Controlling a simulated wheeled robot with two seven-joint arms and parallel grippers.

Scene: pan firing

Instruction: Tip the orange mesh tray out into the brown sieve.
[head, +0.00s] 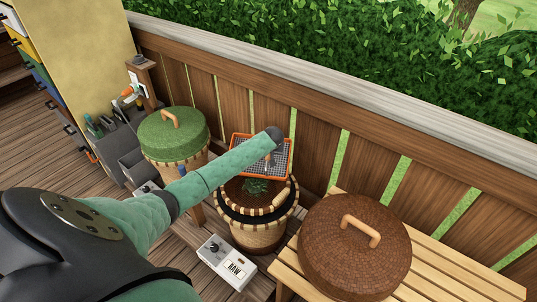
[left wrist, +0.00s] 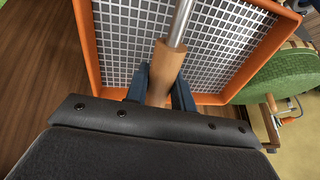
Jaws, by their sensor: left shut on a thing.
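The orange mesh tray (head: 243,136) is held above the back of an open round vessel with a brown inside (head: 236,190), which I take for the brown sieve. The tray looks tilted, and its visible grey mesh (left wrist: 120,45) looks bare. Green leaves (head: 255,186) lie inside the vessel. My left gripper (left wrist: 162,88) is shut on the tray's wooden handle (left wrist: 167,62); a metal rod runs from the handle across the mesh. In the head view my left forearm and wrist hide part of the tray and the gripper's fingers. My right gripper is not in view.
A brown lid-like round with a handle (head: 340,270) lies on the slatted bench (head: 455,265). A green-covered drum (head: 178,142) stands left of the vessel. A white box marked RAW (head: 222,258) stands in front. A wooden fence (head: 310,150) runs close behind.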

